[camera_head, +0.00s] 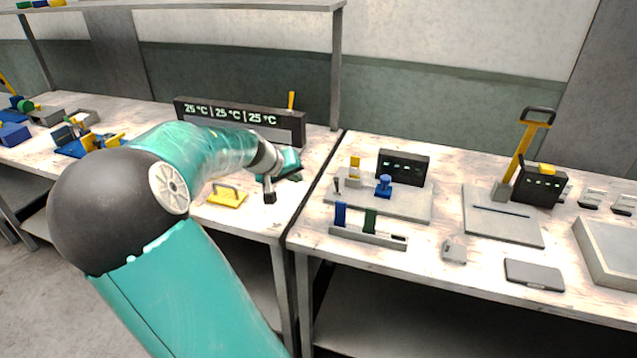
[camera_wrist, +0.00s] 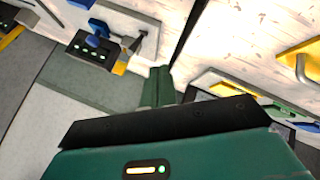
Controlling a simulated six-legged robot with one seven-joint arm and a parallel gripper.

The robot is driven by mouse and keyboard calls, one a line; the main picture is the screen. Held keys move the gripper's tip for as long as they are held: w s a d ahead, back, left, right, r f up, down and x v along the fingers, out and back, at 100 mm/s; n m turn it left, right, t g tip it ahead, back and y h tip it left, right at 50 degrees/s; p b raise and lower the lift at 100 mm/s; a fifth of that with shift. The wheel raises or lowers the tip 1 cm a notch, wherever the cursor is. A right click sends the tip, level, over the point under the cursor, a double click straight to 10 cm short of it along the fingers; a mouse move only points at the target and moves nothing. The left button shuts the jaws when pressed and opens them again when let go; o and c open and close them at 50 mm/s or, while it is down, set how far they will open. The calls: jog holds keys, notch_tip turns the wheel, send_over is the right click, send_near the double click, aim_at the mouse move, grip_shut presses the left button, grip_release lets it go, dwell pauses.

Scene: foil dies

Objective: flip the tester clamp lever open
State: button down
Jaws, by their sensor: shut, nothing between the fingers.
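The tester appears to be the grey plate (camera_head: 412,207) on the right bench, with a black display (camera_head: 403,167) at its back. A yellow upright part (camera_head: 355,172), a blue part (camera_head: 383,186) and a small dark lever (camera_head: 337,186) stand on it. I cannot tell for sure which is the clamp lever. The wrist view shows a black lit display (camera_wrist: 90,52) with blue and yellow parts beside it. My gripper (camera_head: 270,197) is shut and empty, above the left bench near the gap, left of the tester and apart from it. Its fingers (camera_wrist: 160,86) touch nothing visible.
A yellow block with a handle (camera_head: 228,197) lies on the left bench below my arm. A long temperature display (camera_head: 240,120) stands behind. A rack (camera_head: 367,236) with blue and green pieces lies before the tester. A press with a yellow lever (camera_head: 522,150) stands further right.

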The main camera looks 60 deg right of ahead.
aim_at(337, 186)
jog(key=shift+s+d, duration=0.1)
jog(key=shift+s, duration=0.1)
jog(key=shift+d, duration=0.1)
jog(key=x, duration=0.9)
jog(key=shift+s+f, duration=0.1)
jog(key=shift+f, duration=0.05)
jog(key=shift+s+d, duration=1.2)
jog(key=shift+d, duration=0.05)
jog(key=shift+s+d, duration=0.15)
jog(key=shift+d, duration=0.1)
jog(key=shift+s, duration=0.1)
